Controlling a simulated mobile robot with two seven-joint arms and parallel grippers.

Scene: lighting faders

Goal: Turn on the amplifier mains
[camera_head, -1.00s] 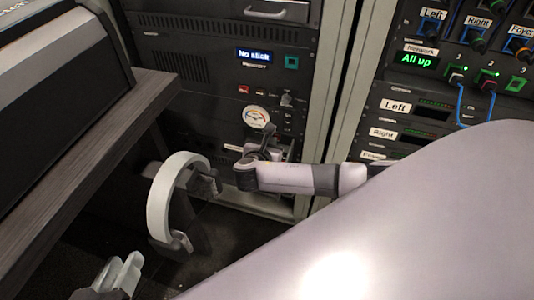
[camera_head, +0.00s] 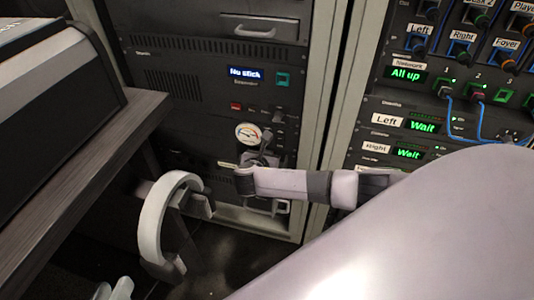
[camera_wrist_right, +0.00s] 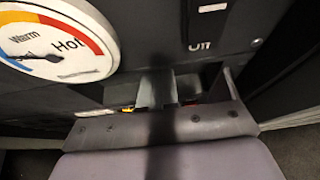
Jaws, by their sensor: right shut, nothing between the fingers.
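The left rack (camera_head: 160,85) holds panels with a "No stick" display (camera_head: 245,73), a red button (camera_head: 236,106) and a round Warm/Hot gauge (camera_head: 248,134). A small lever switch (camera_head: 278,116) is right of the gauge; I cannot tell whether it is the mains. Contact is unclear. My left gripper (camera_head: 113,291) is mostly cut off at lower left.
The right rack has green "Wait" displays beside its Left (camera_head: 423,126) and Right (camera_head: 411,153) labels, and "All up" (camera_head: 405,75) above. Blue cables (camera_head: 479,125) hang there. A desk edge (camera_head: 75,180) and a pale curved band (camera_head: 155,215) stand at left.

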